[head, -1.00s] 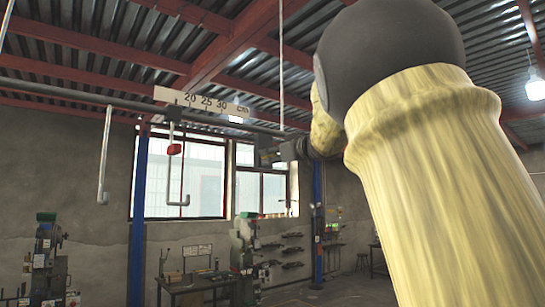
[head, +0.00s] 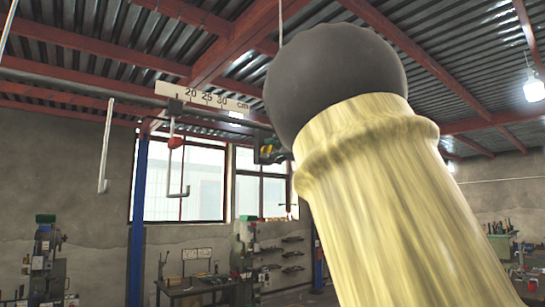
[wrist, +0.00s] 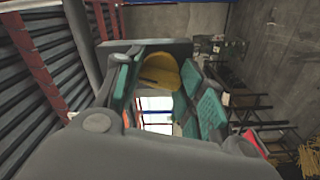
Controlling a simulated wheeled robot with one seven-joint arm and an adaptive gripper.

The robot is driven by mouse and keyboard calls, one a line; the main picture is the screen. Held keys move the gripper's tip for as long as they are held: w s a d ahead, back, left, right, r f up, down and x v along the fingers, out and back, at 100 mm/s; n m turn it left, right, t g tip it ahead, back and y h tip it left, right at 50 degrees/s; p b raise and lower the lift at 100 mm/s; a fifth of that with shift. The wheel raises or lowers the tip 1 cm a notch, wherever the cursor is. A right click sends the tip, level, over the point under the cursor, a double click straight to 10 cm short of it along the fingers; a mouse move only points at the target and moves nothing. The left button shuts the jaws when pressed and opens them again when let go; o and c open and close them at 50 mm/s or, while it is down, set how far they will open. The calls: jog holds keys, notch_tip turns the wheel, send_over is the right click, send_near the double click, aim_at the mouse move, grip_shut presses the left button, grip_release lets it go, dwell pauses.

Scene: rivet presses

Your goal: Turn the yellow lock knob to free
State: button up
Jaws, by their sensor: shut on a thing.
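The yellow lock knob (wrist: 160,72) is in the wrist view, on the near side of a grey block (wrist: 145,47). My gripper (wrist: 163,84) has its teal-padded fingers on either side of the knob and is shut on it. The knob is partly hidden by the fingers, and its turn angle is hard to read.
A white cm scale (head: 205,98) sits above the rail. A hook (head: 178,180) with a red part (head: 175,143) hangs from the rail, and another grey hook (head: 105,150) hangs farther left. Presses and a workbench (head: 195,290) stand well below, by the windows.

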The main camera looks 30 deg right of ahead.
jog(key=shift+f+n+b, duration=0.1)
jog(key=shift+n+b, duration=0.8)
jog(key=shift+n, duration=0.8)
jog(key=o, duration=1)
jog(key=s, duration=0.8)
jog(key=s+d, duration=0.1)
jog(key=s, duration=0.3)
